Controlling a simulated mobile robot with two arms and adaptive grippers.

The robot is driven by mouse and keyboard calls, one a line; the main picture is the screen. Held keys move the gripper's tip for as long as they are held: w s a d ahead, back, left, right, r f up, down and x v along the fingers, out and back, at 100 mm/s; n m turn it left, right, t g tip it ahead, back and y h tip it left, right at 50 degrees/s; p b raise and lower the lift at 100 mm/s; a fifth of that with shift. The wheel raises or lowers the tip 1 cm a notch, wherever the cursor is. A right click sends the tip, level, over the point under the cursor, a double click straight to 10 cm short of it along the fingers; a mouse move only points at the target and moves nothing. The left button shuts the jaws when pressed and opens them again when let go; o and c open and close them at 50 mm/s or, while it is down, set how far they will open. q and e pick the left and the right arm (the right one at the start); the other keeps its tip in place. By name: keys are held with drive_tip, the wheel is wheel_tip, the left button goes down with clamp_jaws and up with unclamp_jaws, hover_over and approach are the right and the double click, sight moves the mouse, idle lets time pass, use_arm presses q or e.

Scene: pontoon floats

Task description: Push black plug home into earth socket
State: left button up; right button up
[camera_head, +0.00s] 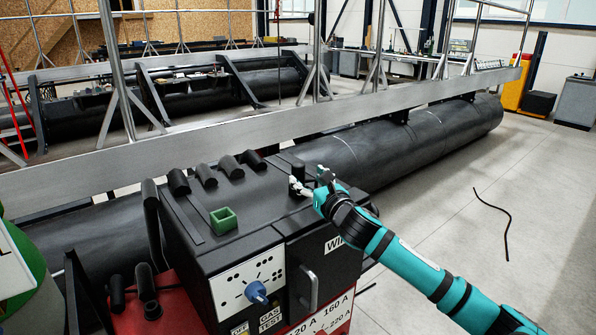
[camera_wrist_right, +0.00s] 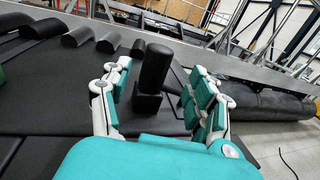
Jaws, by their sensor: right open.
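My right gripper (camera_head: 309,183) is over the far right of the dark machine's top (camera_head: 262,215). In the right wrist view my right gripper (camera_wrist_right: 157,100) is open, its fingers apart on either side of an upright black cylinder on a square block (camera_wrist_right: 154,68), which I take for the black plug. The cylinder's top (camera_head: 298,170) also shows beside the fingers in the head view. I see gaps between it and the fingers; they do not grip it. I cannot make out the earth socket. My left gripper is not in view.
A long black float (camera_head: 420,140) and metal rail lie behind. Floor at right is mostly clear.

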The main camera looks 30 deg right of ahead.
sight(301, 179)
drive_tip(key=w+p, duration=0.1)
drive_tip(key=w, duration=0.2)
drive_tip(key=w+f+p, duration=0.1)
drive_tip(key=w, duration=0.1)
drive_tip(key=shift+w+d+f, duration=0.1)
drive_tip(key=shift+w+d, duration=0.05)
drive_tip(key=shift+w, duration=0.25)
drive_tip(key=shift+s, duration=0.15)
drive_tip(key=shift+c, duration=0.8)
clamp_jaws()
